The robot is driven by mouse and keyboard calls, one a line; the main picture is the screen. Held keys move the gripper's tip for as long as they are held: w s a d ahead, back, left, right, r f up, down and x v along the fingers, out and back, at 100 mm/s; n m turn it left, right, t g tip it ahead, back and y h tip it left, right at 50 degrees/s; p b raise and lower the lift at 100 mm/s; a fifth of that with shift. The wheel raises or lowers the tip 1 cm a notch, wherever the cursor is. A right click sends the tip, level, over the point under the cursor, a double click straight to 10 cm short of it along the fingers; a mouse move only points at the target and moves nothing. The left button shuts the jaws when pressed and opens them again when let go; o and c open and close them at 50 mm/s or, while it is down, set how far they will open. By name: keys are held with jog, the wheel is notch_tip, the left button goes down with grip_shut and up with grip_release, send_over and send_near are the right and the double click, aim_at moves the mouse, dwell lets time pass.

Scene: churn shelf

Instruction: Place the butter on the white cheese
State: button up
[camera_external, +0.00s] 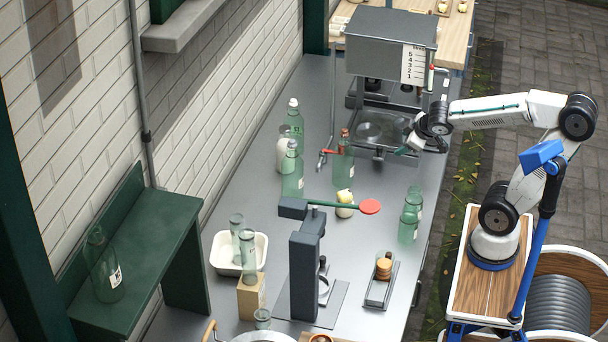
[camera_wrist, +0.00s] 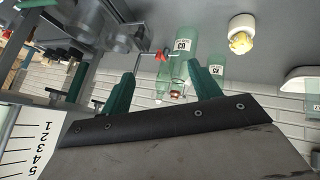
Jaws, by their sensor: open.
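A pale yellow lump (camera_external: 345,196), which looks like the butter, sits on top of a short white cylinder (camera_external: 344,211), which may be the white cheese, on the grey counter. In the wrist view, the yellow lump (camera_wrist: 241,43) and white cylinder (camera_wrist: 241,22) show at the upper right, apart from my fingers. I cannot tell whether they are two pieces or one. My gripper (camera_external: 406,148) is right of and behind them, beside the grey press machine. Its green fingers (camera_wrist: 160,70) are open, with nothing held between them.
A grey machine with a scale (camera_external: 390,45) stands close to my gripper.

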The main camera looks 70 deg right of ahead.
jog(key=s+a+f+g+y, duration=0.1)
jog(key=s+a+g+y, duration=0.3)
jog(key=s+a, duration=0.8)
jog(key=s+g, duration=0.1)
jog(key=s, duration=0.2)
jog(key=shift+s+a+f+g+y, duration=0.2)
jog(key=shift+f+g+y, duration=0.1)
jog(key=shift+y, duration=0.1)
jog(key=shift+d, duration=0.1)
